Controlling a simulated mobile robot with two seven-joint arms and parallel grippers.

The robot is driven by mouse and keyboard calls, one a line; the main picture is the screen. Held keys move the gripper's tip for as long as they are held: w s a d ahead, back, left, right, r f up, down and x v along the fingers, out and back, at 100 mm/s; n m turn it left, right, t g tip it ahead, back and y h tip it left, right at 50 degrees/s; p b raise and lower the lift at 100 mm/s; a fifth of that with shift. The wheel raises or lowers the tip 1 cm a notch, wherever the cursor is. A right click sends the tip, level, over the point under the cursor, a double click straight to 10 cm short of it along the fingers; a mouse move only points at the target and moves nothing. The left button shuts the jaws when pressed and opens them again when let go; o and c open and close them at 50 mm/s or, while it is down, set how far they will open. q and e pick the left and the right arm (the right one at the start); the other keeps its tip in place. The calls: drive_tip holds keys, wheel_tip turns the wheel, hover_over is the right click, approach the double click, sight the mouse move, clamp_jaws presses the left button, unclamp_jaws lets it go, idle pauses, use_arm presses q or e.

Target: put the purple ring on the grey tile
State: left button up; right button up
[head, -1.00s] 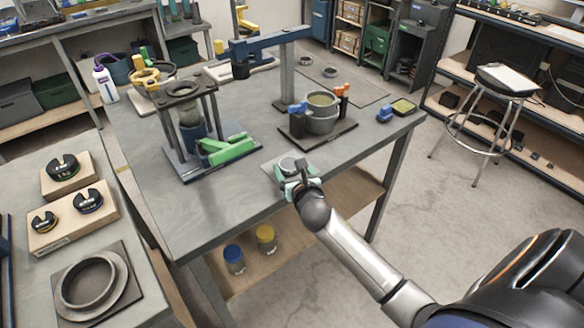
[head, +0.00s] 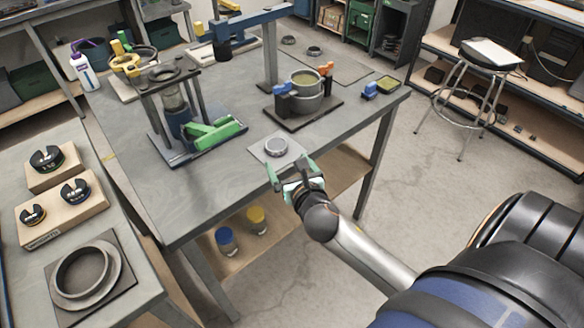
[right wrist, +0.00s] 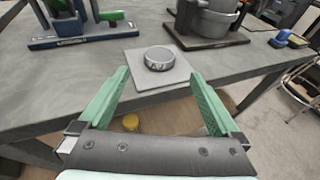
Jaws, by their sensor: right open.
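The grey tile (head: 292,157) lies flat near the front edge of the grey table, and also shows in the right wrist view (right wrist: 136,62). A low round ring (head: 275,147) lies flat on it, inside its edges; it also shows in the right wrist view (right wrist: 159,58). It looks greyish, and I cannot make out a clear purple. My right gripper (head: 286,171) is open and empty at the table's front edge, on the near side of the tile. In the right wrist view its green fingers (right wrist: 160,76) stand wide apart, clear of the ring. My left gripper is not in view.
Behind the tile stands a pot on a dark base (head: 306,104). To its left is a stand with a green lever (head: 213,134). A side bench at left holds a flanged ring (head: 82,272). Blue and yellow jars (head: 227,240) stand on the lower shelf.

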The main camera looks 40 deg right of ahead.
drive_tip(key=s+a+f+m+g+y, duration=0.2)
drive_tip(key=s+a+f+m, duration=0.4)
drive_tip(key=m, duration=0.9)
drive_tip(key=s+a+f+m+g+y, duration=0.2)
drive_tip(key=s+a+f+m+y, duration=0.3)
drive_tip(key=s+f+m, duration=0.7)
drive_tip(key=a+m, duration=0.2)
drive_tip(key=m, duration=0.1)
drive_tip(key=shift+s+a+g, duration=0.3)
